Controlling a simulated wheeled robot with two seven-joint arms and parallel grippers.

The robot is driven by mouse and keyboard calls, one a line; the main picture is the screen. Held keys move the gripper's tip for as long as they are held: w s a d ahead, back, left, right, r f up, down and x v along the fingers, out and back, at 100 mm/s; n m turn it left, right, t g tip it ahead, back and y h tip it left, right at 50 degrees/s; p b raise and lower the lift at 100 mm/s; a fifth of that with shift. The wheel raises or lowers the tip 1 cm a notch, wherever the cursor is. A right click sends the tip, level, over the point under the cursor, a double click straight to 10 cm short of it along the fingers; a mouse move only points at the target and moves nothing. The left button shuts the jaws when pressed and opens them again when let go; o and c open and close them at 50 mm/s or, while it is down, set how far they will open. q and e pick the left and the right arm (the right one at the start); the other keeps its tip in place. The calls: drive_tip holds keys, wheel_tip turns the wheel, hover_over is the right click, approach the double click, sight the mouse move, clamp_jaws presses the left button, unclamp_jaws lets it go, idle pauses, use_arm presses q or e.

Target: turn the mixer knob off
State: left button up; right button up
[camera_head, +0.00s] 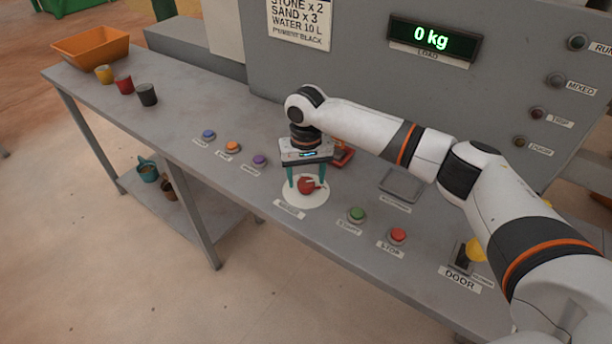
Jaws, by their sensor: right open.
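The mixer knob (306,186) is red and sits on a round white plate (304,198) on the grey console, with a label in front of it that is too small to read surely. My right gripper (306,181) points down over the knob, its two teal fingers apart on either side of it. The gripper is open. Whether the fingers touch the knob I cannot tell. My left gripper does not show.
Blue (208,134), orange (232,147) and purple (259,160) buttons lie left of the knob. Green (356,214) and red STOP (398,235) buttons lie right. A DOOR switch (462,256) is further right. Cups and an orange bin (91,46) stand far left. The display (432,38) reads 0 kg.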

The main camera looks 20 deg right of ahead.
drive_tip(key=shift+f, duration=0.45)
drive_tip(key=shift+c, duration=0.2)
drive_tip(key=c, duration=0.9)
drive_tip(key=shift+r+n+p, duration=0.2)
drive_tip(key=shift+n+p, duration=0.3)
drive_tip(key=shift+p, duration=0.35)
drive_tip(key=shift+c, duration=0.2)
drive_tip(key=n+p, duration=0.4)
drive_tip(key=shift+p, duration=0.3)
drive_tip(key=shift+n+p, duration=0.65)
drive_tip(key=shift+n, duration=0.15)
drive_tip(key=n+p, duration=0.1)
drive_tip(key=n, duration=0.1)
drive_tip(key=shift+n, duration=0.4)
drive_tip(key=n+p, duration=0.1)
drive_tip(key=n, duration=0.1)
drive_tip(key=shift+f+n, duration=0.1)
drive_tip(key=shift+n, duration=0.3)
drive_tip(key=shift+n+p, duration=0.5)
drive_tip(key=shift+n, duration=0.7)
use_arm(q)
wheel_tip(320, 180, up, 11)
use_arm(e)
drive_tip(key=shift+n, duration=1.6)
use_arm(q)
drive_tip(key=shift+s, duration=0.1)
